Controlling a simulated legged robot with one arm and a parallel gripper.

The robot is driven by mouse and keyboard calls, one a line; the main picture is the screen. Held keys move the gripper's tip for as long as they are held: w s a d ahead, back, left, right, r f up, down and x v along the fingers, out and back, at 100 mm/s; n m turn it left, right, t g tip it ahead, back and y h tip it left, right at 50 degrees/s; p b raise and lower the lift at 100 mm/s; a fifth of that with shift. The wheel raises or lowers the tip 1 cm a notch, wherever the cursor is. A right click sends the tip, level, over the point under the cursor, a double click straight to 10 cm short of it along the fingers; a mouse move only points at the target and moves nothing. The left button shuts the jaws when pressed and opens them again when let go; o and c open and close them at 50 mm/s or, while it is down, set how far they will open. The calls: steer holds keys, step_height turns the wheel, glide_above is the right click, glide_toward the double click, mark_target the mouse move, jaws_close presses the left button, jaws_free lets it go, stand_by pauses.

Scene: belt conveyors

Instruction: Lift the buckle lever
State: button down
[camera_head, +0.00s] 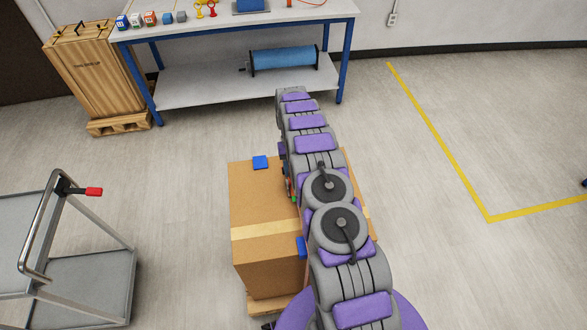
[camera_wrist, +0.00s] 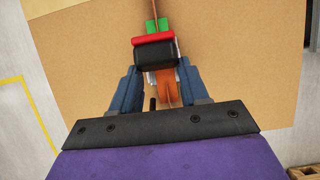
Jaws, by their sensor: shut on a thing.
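In the wrist view, the box top (camera_wrist: 75,60) fills most of the background. A buckle lever with a black grip (camera_wrist: 155,54) and a red edge lies across an orange strap (camera_wrist: 166,88). A small green piece (camera_wrist: 157,26) shows just beyond it. My gripper (camera_wrist: 157,72) has its two blue-grey fingers on either side of the black grip and is shut on the lever. In the head view, the buckle is mostly hidden beside my arm.
A metal cart (camera_head: 75,265) stands at left. A workbench (camera_head: 215,95) with a blue roller (camera_head: 283,60) and a wooden crate (camera_head: 95,68) are behind. The floor at right is open, with a yellow line (camera_head: 440,148).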

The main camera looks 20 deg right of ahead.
steer(key=shift+w+f, duration=0.1)
steer(key=c, duration=1)
jaws_free()
steer(key=shift+c, duration=0.2)
steer(key=o, duration=0.3)
steer(key=shift+w+f, duration=0.1)
steer(key=shift+f, duration=0.05)
steer(key=shift+o, duration=0.9)
steer(key=v, duration=0.7)
steer(key=shift+r, duration=0.3)
